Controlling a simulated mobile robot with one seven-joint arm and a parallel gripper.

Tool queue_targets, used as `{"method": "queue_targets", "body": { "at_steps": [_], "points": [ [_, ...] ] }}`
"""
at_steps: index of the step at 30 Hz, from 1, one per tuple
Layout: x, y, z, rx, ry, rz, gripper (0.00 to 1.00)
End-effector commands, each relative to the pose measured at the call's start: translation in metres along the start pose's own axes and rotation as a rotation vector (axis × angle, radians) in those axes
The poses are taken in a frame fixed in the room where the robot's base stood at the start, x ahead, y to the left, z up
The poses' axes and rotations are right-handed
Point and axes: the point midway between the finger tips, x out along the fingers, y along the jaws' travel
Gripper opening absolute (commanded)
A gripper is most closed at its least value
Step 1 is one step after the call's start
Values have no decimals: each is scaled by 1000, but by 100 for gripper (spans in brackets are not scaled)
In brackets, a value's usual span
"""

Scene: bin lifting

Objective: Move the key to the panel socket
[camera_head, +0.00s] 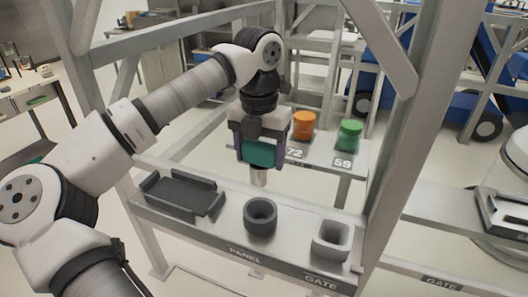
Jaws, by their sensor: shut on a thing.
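My gripper (260,150) is shut on the key (259,155), which has a teal green body and a pale metal shaft pointing down. The key hangs upright above the back edge of the grey shelf. The panel socket (260,217) is a dark round ring on the shelf above the label PANEL. The key's tip is apart from the socket, a little above and behind it in the picture. The upper part of the key is hidden by my gripper.
A black tray (184,195) lies at the shelf's left. A light square gate socket (331,241) stands at the right. Behind, an orange can (303,124) and a green can (349,134) stand on another shelf. Metal frame posts (402,140) flank the shelf.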

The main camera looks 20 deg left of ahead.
Motion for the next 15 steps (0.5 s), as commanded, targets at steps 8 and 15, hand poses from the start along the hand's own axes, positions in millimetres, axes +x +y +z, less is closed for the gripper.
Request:
{"method": "queue_targets", "body": {
  "at_steps": [8, 15],
  "points": [
    [8, 1, 0, -2, 0, 0, 35],
    [29, 0, -1, -1, 1, -1, 35]
  ]
}}
